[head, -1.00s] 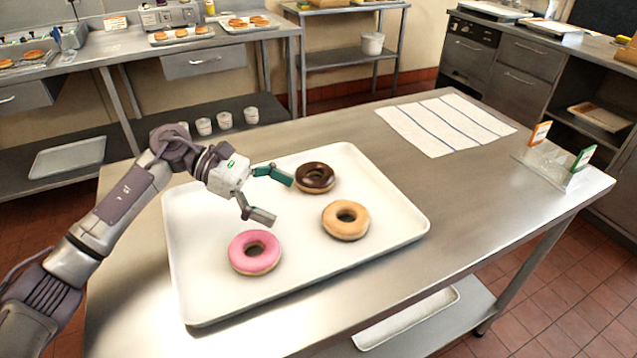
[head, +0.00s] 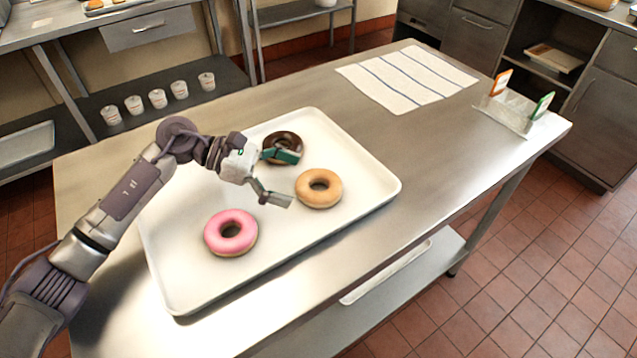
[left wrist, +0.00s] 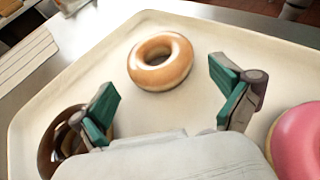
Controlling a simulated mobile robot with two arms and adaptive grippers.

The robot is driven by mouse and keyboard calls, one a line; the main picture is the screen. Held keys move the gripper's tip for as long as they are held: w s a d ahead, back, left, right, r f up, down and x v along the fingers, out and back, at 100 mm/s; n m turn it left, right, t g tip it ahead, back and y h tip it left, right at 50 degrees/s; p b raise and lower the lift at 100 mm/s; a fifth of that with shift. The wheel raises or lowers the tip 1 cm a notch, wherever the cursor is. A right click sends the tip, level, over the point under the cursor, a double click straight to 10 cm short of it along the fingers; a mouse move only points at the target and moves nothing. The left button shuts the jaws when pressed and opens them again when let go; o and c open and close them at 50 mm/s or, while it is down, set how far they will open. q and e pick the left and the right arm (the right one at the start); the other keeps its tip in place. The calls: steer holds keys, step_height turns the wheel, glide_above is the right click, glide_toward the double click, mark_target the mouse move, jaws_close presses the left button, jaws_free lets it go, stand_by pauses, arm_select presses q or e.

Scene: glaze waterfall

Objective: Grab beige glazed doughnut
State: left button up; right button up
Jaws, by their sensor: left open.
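The beige glazed doughnut (head: 319,189) lies on the right part of a white tray (head: 180,297). It also shows in the left wrist view (left wrist: 141,77), ahead of and between the fingers. A chocolate doughnut (head: 283,137) lies behind it, partly covered by a finger. A pink doughnut (head: 231,214) lies at the front left. My left gripper (head: 294,179) is open and empty, its fingertips pointing toward the beige doughnut and a little short of it. In the left wrist view the fingers (left wrist: 165,98) are spread wide. My right gripper is not in view.
The tray stands on a steel table (head: 420,140). A striped cloth (head: 407,78) lies at the back, and a clear holder with cards (head: 507,112) stands at the right. The table between tray and holder is clear. Several cups (head: 157,98) stand on a shelf behind.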

arm_select(q)
steer(key=p+x, duration=0.1)
steer(key=x, duration=0.3)
steer(key=shift+f, duration=0.1)
steer(key=c, duration=0.8)
